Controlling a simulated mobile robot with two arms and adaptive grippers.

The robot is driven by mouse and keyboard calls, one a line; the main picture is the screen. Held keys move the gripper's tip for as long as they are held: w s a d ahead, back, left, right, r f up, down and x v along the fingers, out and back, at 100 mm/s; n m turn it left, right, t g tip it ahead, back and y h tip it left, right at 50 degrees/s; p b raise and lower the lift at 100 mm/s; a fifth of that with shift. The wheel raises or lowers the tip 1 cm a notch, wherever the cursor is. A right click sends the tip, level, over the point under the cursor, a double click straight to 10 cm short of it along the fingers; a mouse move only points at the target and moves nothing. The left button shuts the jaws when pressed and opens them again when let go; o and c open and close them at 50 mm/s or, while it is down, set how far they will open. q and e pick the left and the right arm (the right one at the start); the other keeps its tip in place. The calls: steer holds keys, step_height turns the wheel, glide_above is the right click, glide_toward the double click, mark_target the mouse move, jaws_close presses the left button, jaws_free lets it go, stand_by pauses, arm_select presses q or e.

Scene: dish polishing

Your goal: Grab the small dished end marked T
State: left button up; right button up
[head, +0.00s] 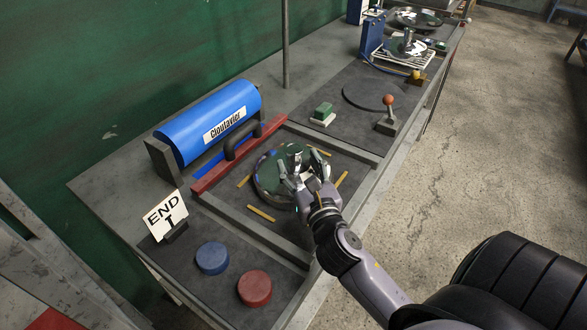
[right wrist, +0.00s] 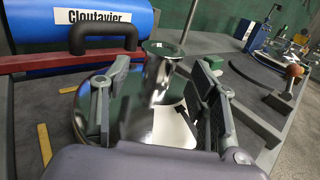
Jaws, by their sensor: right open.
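A shiny round dished end (head: 266,172) with an upright metal knob (right wrist: 160,65) lies in the framed bay of the bench, in front of the blue cylinder. Its mirror surface (right wrist: 135,110) carries a white patch with a dark mark, partly hidden, so I cannot read a T on it. My right gripper (head: 302,168) is over the dished end. In the right wrist view its open fingers stand on either side of the knob, with a gap visible. A white card reading "END T" (head: 165,215) stands at the bench's left end. My left gripper is out of view.
A blue cylinder labelled "Cloutavier" (head: 207,122) and a red bar (head: 240,152) with a black handle lie behind the bay. Yellow strips (head: 261,214) surround the dished end. Blue (head: 212,258) and red (head: 254,288) discs sit in front. A red-knobbed lever (head: 387,113) stands farther right.

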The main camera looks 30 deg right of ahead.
mark_target(296, 157)
steer(key=x, duration=0.4)
steer(key=shift+r+p, duration=0.25)
steer(key=shift+p, duration=0.15)
steer(key=shift+w+d+f, duration=0.1)
steer(key=shift+w, duration=0.25)
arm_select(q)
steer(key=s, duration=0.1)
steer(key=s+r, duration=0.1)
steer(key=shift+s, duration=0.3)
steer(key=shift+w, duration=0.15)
arm_select(e)
steer(key=shift+s, duration=0.1)
steer(key=c, duration=0.4)
jaws_close()
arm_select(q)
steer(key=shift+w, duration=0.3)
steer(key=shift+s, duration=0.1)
